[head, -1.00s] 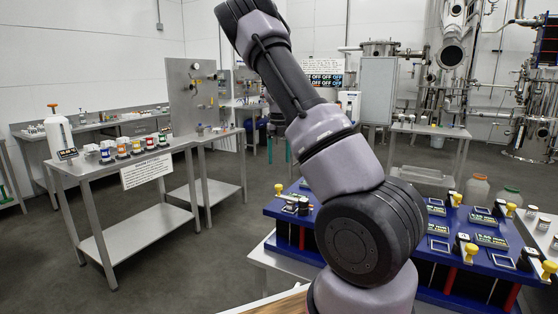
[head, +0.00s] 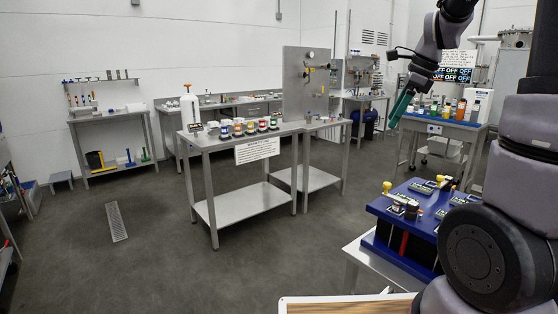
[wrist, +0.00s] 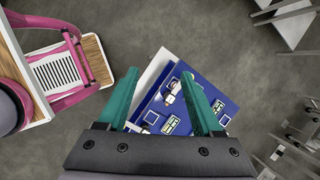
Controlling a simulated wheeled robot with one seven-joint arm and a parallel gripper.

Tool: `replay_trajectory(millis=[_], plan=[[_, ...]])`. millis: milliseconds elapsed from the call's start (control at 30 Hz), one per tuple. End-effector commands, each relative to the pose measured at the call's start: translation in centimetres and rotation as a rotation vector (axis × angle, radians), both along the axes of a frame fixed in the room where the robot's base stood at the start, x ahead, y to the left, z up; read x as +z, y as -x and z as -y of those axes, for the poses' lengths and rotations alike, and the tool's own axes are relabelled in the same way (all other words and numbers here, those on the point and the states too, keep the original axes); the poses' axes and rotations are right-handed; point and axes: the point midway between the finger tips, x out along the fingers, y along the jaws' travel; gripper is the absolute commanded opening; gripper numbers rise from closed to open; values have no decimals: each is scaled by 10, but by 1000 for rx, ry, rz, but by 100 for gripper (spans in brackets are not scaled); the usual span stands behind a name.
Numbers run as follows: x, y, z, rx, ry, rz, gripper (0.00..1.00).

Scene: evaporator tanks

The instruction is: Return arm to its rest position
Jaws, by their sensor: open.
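My gripper (head: 401,106) shows in the head view at the upper right, raised in the air with its green fingers pointing down. In the wrist view my gripper (wrist: 166,100) has its two green fingers spread wide apart with nothing between them. Below and beyond them lies the blue panel (wrist: 183,100) with several labels and fittings. The arm hangs well above this panel and touches nothing that I can see. In the head view my arm's large joints fill the right edge and hide part of the blue panel (head: 376,209).
A steel table (head: 205,143) with several jars stands mid-room. A side bench (head: 440,124) with bottles stands behind my gripper. A floor drain (head: 116,222) lies at left. The floor between is clear. A pink-framed piece (wrist: 72,66) is at the wrist view's left.

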Motion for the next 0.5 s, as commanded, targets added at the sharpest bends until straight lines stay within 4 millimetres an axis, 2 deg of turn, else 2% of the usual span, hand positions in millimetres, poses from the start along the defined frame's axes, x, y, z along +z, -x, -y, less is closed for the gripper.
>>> replay_trajectory(millis=[33,200,333,500], plan=[[14,18,-7,104,21,64,67],[44,74,-30,495,162,274,67],[57,119,-46,786,321,422,67],[61,166,-61,1108,547,556,67]])
